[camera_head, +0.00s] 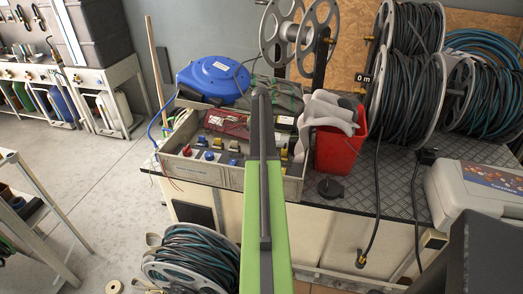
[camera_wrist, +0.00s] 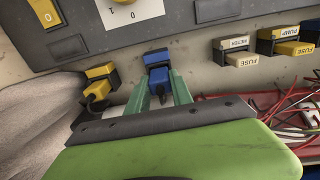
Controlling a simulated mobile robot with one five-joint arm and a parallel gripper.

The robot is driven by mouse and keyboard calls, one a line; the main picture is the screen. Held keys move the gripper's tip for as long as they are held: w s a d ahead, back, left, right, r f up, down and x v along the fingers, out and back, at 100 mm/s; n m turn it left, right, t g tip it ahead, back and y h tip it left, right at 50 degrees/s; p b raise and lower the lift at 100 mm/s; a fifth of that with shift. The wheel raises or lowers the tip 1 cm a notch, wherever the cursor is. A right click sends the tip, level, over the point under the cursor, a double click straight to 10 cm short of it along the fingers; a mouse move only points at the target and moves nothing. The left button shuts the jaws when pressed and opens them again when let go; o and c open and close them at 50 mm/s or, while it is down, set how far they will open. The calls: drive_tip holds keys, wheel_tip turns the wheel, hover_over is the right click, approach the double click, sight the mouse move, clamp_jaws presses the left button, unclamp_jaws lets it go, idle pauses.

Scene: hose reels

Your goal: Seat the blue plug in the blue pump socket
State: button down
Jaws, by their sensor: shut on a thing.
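In the wrist view the green fingers of my gripper (camera_wrist: 159,88) are closed on the blue plug (camera_wrist: 160,76), one on each side. A short black cable hangs from the plug between the fingers. Plug and socket look lined up and touching or almost touching; I cannot tell how deep the plug sits. In the head view my green arm covers the gripper and the plug.
A yellow plug (camera_wrist: 97,91) sits close to the left finger. Fuse blocks (camera_wrist: 237,52) and red wires (camera_wrist: 285,110) are to the right. In the head view, the open-topped box (camera_head: 215,172) holds several plugs; a red bucket (camera_head: 335,150) stands beside it.

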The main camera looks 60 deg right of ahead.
wheel_tip(320, 180, down, 2)
drive_tip(key=shift+f+b, duration=0.1)
drive_tip(key=shift+b, duration=0.3)
drive_tip(key=shift+r, duration=0.25)
drive_tip(key=shift+f, duration=0.2)
drive_tip(key=c, duration=1.1)
unclamp_jaws()
drive_tip(key=shift+c, duration=0.2)
drive_tip(key=shift+r, duration=0.1)
wheel_tip(320, 180, up, 12)
drive_tip(key=p, duration=1.2)
drive_tip(key=shift+r+p, duration=0.15)
drive_tip(key=shift+p, duration=0.15)
